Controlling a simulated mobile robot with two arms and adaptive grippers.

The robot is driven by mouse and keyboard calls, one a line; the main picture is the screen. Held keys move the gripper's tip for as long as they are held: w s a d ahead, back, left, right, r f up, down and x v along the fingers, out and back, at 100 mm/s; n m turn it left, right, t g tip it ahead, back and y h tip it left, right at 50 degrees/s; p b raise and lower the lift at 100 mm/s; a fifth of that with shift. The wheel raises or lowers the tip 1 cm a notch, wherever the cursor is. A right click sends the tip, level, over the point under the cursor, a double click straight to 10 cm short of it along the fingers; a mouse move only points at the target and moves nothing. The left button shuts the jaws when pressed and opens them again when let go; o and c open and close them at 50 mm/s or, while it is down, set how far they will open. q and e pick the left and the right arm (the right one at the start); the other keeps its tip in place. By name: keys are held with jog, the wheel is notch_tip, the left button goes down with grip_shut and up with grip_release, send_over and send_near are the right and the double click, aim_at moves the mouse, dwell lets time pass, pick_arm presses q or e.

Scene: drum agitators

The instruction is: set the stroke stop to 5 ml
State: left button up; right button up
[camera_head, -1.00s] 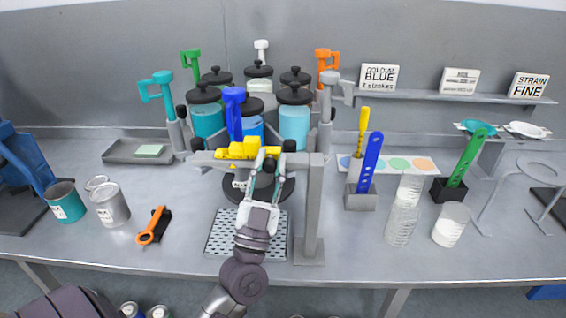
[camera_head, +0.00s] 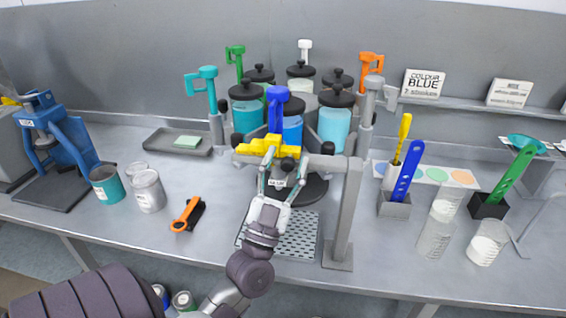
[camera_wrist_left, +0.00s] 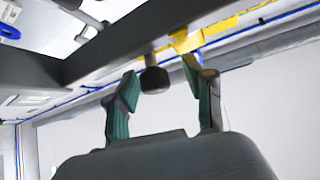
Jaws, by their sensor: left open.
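A yellow stop piece (camera_head: 258,146) sits at the grey horizontal bar in front of the blue-handled pump (camera_head: 277,108). It also shows at the top of the left wrist view (camera_wrist_left: 200,36). My left gripper (camera_head: 286,160) is open, just in front of the bar and below the yellow piece. A dark round knob (camera_wrist_left: 154,80) hangs below the bar, between my spread fingers (camera_wrist_left: 162,92) in the wrist view, with gaps on both sides. The right fingertip overlaps the yellow piece in that view; I cannot tell whether they touch. Scale marks are not readable. My right gripper is not in view.
A grey post (camera_head: 346,215) stands close right of my left gripper, beside a perforated drip tray (camera_head: 300,235). Several lidded jars (camera_head: 334,125) and pump handles crowd behind the bar. An orange-handled tool (camera_head: 187,214) lies left.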

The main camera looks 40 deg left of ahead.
pick_arm(q)
jog(key=v, duration=1.2)
